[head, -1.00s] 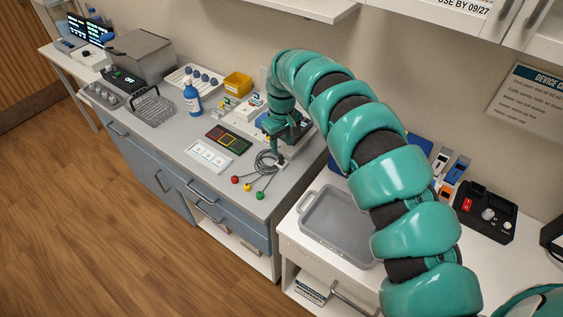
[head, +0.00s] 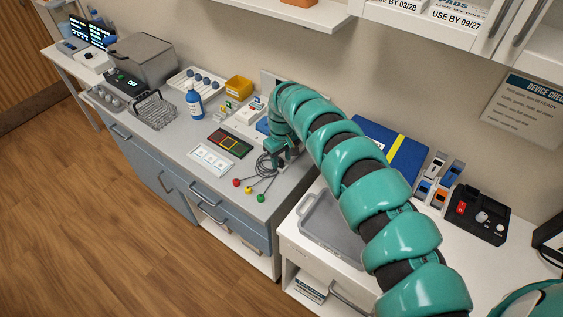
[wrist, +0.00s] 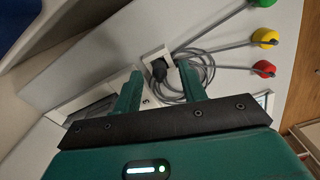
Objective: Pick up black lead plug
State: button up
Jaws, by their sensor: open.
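The black lead plug (wrist: 158,72) shows in the wrist view at a white block (wrist: 155,54), beside a coiled grey cable (wrist: 196,70). My gripper (wrist: 160,68) is open, with one green finger on either side of the plug in the picture. I cannot tell whether the fingers touch it or are still above it. In the head view my gripper (head: 283,153) is low over the right end of the grey counter, behind the cable coil (head: 266,166). The plug is hidden there by the gripper.
Red (head: 236,183), green (head: 260,196) and yellow (head: 248,190) lead ends lie near the counter's front edge. A white card (head: 211,157) and a dark panel (head: 229,143) lie left. A grey tray (head: 322,222) and blue binder (head: 390,148) are right.

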jog(key=shift+f, duration=0.2)
jog(key=shift+c, duration=0.2)
grip_shut()
